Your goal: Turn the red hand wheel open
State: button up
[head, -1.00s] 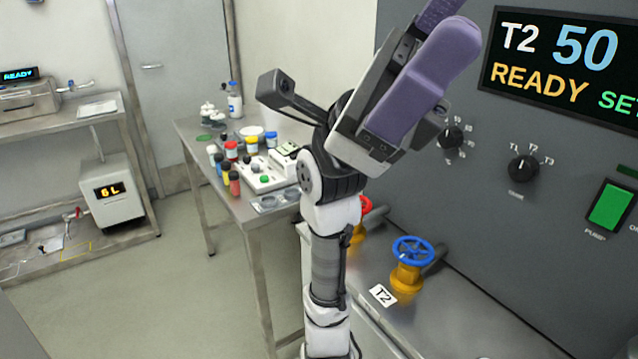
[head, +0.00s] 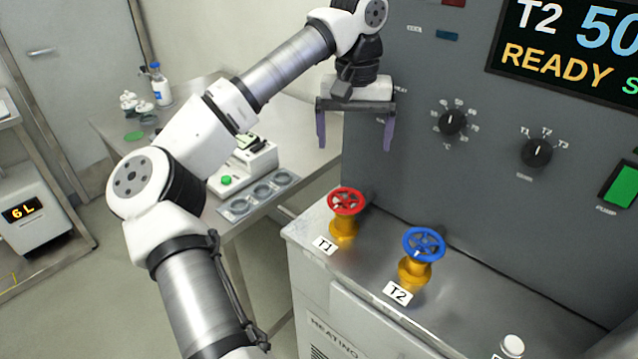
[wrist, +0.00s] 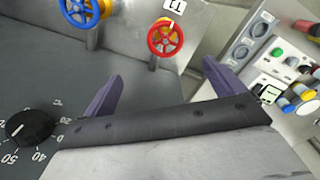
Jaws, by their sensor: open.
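The red hand wheel (head: 345,201) sits on a yellow valve body at the left of the steel bench top, behind the label T1 (head: 325,245). My gripper (head: 354,145) is above the red wheel with its two purple fingers spread and pointing down. It is empty and apart from the wheel. In the wrist view the red wheel (wrist: 165,37) lies beyond the fingertips (wrist: 163,72), near the top middle. Nothing hides the wheel in either view.
A blue hand wheel (head: 424,244) on a yellow valve stands just right, by the label T2 (head: 397,293). The grey panel (head: 420,90) with knobs rises close behind. A side table (head: 300,165) with a device and bottles stands to the left.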

aim_at(346, 199)
jog(key=f+p, duration=0.1)
jog(key=f, duration=0.3)
jog(key=f+p, duration=0.1)
jog(key=f, duration=0.4)
jog(key=f+p, duration=0.2)
jog(key=f, duration=0.2)
jog(key=shift+a+f, duration=0.3)
jog(key=shift+f, duration=0.1)
jog(key=c, duration=1)
